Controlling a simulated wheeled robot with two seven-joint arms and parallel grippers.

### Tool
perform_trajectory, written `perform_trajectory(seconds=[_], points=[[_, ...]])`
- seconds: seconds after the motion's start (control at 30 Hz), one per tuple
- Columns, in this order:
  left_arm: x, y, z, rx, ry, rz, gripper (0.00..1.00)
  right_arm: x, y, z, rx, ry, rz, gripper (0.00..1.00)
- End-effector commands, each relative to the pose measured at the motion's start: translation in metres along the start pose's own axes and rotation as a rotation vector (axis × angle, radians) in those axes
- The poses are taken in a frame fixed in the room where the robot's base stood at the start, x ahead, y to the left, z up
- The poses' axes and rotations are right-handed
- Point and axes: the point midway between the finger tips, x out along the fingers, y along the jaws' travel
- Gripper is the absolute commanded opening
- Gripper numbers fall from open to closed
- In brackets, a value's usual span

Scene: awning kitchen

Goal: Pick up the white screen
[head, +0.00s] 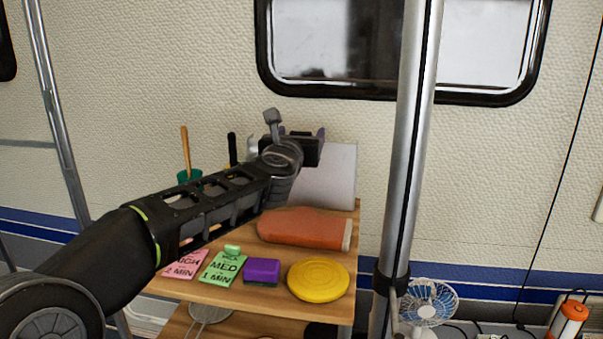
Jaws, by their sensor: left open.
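A white flat panel (325,178), which looks like the white screen, stands upright at the back right of the wooden shelf top (215,292), close to the caravan wall. My left arm reaches over the shelf from the left. Its gripper (300,143) is in front of the panel's upper left part and hides that part. The gripper is open, but its fingertips are partly hidden by the wrist, so I cannot tell whether it touches the panel. My right gripper is not in view.
An orange bottle-like object (300,228), a yellow disc (318,280), a purple block (262,271) and green (223,269) and pink (183,264) cards lie on the shelf. A green cup (188,177) stands behind my arm. A metal pole (408,150) rises to the right. A fan (430,302) stands lower right.

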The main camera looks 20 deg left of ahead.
Motion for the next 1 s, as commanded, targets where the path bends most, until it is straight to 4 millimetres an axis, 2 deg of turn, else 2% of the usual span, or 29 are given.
perform_trajectory(seconds=[0.13,0.7,1.0], points=[[0.0103,0.0002,0.0001,0.001,0.000,0.000,0.71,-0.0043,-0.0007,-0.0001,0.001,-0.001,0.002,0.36],[0.0099,0.0000,-0.0005,0.001,-0.001,0.000,0.71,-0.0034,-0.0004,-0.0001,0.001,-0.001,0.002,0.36],[0.0098,0.0000,-0.0004,0.001,-0.001,0.000,0.46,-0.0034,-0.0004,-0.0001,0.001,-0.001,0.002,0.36]])
